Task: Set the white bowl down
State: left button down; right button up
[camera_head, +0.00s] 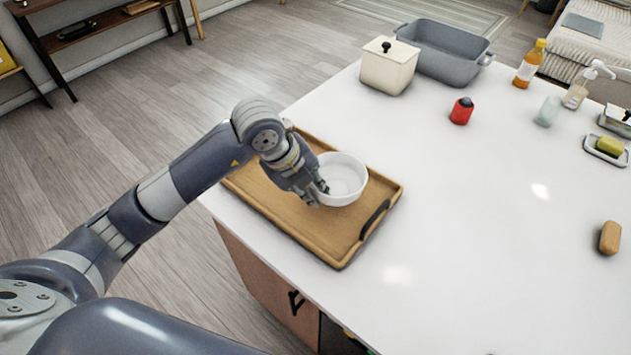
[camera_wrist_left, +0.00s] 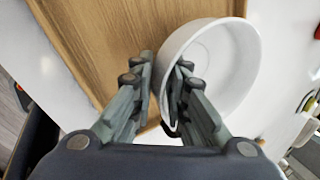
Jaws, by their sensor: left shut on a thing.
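The white bowl (camera_head: 345,178) is over the wooden tray (camera_head: 335,243) on the white island top. It looks upright, and I cannot tell whether its base touches the tray. My left gripper (camera_head: 318,192) is shut on the bowl's near-left rim. In the left wrist view the bowl (camera_wrist_left: 228,65) has its wall between my two fingers (camera_wrist_left: 163,100), and the tray (camera_wrist_left: 95,40) lies below. The fingers hide a part of the bowl's rim. My right gripper is not in view.
A white lidded canister (camera_head: 388,70) and a grey basin (camera_head: 445,50) stand at the back. A red object (camera_head: 461,111), an orange bottle (camera_head: 529,64), a soap dish (camera_head: 605,150) and a brown object (camera_head: 610,238) are to the right. The middle of the top is clear.

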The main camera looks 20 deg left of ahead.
pick_arm(q)
jog(key=w, duration=0.3)
jog(key=shift+w+a+f+p, duration=0.1)
jog(key=shift+a+p, duration=0.1)
jog(key=shift+p, duration=0.15)
notch_tip(320, 180, down, 3)
jog(key=shift+r+p, duration=0.15)
jog(key=shift+p, duration=0.55)
jog(key=shift+f, duration=0.45)
jog(key=c, duration=1.6)
grip_release()
jog(key=shift+o, duration=0.2)
jog(key=b+v, duration=0.2)
jog(key=v, duration=1)
jog(key=shift+a, duration=0.1)
jog(key=shift+f, duration=0.1)
